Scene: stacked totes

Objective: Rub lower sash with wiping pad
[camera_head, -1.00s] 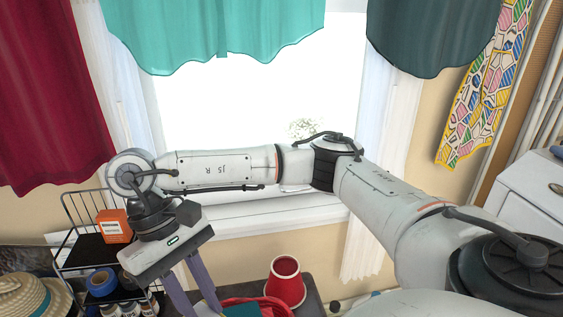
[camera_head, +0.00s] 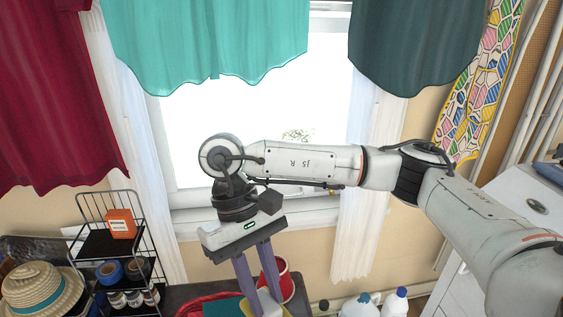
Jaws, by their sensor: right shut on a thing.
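The window's lower sash (camera_head: 183,197) shows as a white bottom rail under the bright pane, partly hidden behind my right arm. The gripper is apart from the sash. My left gripper is not in view.
A red cup (camera_head: 285,283) stands behind the fingers, with a red basket (camera_head: 195,306) to their left. A wire rack (camera_head: 82,222) with an orange box (camera_head: 121,223) and a straw hat (camera_head: 40,288) are at left. Bottles (camera_head: 395,303) stand at lower right. Curtains hang above.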

